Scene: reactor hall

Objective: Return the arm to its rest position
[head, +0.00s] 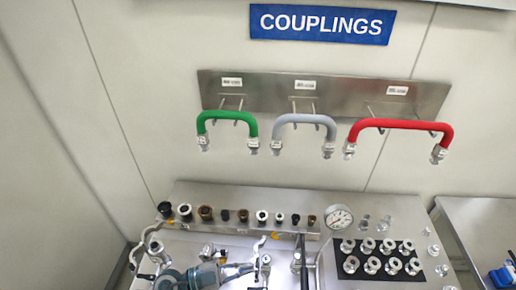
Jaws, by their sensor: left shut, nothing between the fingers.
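My left gripper (240,270) is at the bottom edge of the head view, left of centre. Its grey-teal body is partly cut off by the frame, and its fingers point right. The fingers are shut with nothing between them. It is low over the front part of the metal workbench (205,195), near the metal fittings there. My right gripper is not in view.
Green (228,116), grey (304,119) and red (400,124) hoses hang on a wall rack below a blue COUPLINGS sign (322,24). A pressure gauge (339,217), a row of small couplings and a black mat (350,270) with metal fittings crowd the bench.

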